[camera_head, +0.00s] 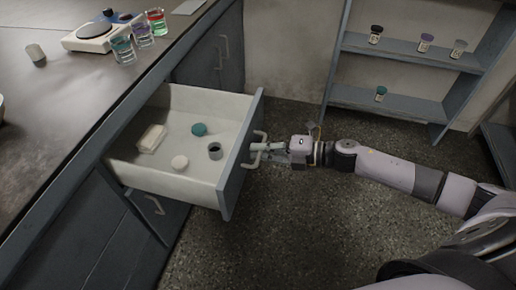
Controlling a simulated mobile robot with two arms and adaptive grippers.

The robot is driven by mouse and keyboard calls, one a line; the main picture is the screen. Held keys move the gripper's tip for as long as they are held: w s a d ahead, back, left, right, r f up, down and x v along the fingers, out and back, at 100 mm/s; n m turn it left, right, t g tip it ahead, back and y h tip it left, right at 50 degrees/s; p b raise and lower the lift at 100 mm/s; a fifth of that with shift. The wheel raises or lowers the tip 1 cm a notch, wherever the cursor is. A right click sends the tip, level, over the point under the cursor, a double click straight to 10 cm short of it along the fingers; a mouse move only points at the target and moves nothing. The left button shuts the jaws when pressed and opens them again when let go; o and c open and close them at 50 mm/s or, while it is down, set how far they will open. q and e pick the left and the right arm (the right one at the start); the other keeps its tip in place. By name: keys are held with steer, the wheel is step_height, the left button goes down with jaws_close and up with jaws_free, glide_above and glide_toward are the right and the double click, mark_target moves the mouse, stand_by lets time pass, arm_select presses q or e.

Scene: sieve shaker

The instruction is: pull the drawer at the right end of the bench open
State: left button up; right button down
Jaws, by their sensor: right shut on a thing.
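The drawer (185,186) at the right end of the bench stands pulled well out, its white inside showing. Its grey-blue front panel (240,160) faces right and carries a pale bar handle (259,136). My right gripper (262,150) is shut on the handle, with its arm reaching in from the right. In the drawer lie a white rectangular dish (152,138), a teal lid (199,129), a white round lid (180,162) and a small dark-rimmed cup (215,151). My left gripper is not in view.
The dark bench top (60,110) holds a white hotplate or balance (90,37), beakers of coloured liquid (122,48) and a small jar (36,54). A blue-grey shelf (400,50) with several jars stands at the back right. The speckled floor (300,230) beside the drawer is clear.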

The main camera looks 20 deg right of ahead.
steer(key=c, duration=1.7)
jaws_free()
steer(key=shift+v, duration=6)
steer(key=shift+a, duration=0.1)
